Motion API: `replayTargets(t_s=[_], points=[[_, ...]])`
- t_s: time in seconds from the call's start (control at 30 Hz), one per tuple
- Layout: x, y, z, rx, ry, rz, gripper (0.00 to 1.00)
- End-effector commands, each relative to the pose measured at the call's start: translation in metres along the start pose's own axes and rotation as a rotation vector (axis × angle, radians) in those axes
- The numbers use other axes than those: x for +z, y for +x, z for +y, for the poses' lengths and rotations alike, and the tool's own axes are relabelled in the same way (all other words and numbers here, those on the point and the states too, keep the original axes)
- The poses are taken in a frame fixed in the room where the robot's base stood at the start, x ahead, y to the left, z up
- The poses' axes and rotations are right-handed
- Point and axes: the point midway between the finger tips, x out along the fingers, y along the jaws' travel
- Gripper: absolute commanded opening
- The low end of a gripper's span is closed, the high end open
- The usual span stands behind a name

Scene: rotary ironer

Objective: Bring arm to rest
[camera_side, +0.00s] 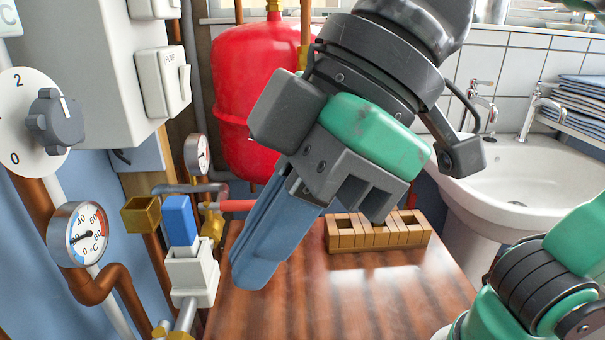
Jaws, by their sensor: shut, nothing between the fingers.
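My gripper (252,275) hangs from the top of the view, tilted, with its blue-grey fingers pointing down and to the left. The fingers lie together, shut, with nothing held between them. The fingertips are in front of the brown wooden table (330,305) in the picture, to the right of a white valve block with a blue top (181,222). I cannot tell how high the tips are above the table. My gripper's body hides part of the red tank and the wall behind it.
A slotted wooden block (345,240) sits at the table's back. A red tank (235,120), pressure gauge (198,154), temperature gauge (78,234) and rotary dial (55,118) are at left. A white sink (520,190) and folded blue cloths (580,100) are at right. The table's front is clear.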

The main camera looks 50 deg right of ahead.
Motion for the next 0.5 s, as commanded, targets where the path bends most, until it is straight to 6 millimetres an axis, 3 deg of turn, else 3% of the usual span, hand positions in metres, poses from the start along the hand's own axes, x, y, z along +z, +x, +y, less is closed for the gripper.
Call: replayTargets(t_s=[0.13,0.27,0.4,0.5], points=[[0.003,0.002,0.012,0.031,0.046,0.001,0.0],[0.021,0.024,0.061,0.149,0.218,0.005,0.0],[0.071,0.048,0.129,0.328,0.477,0.014,0.0],[0.115,0.056,0.164,0.442,0.641,0.019,0.0]])
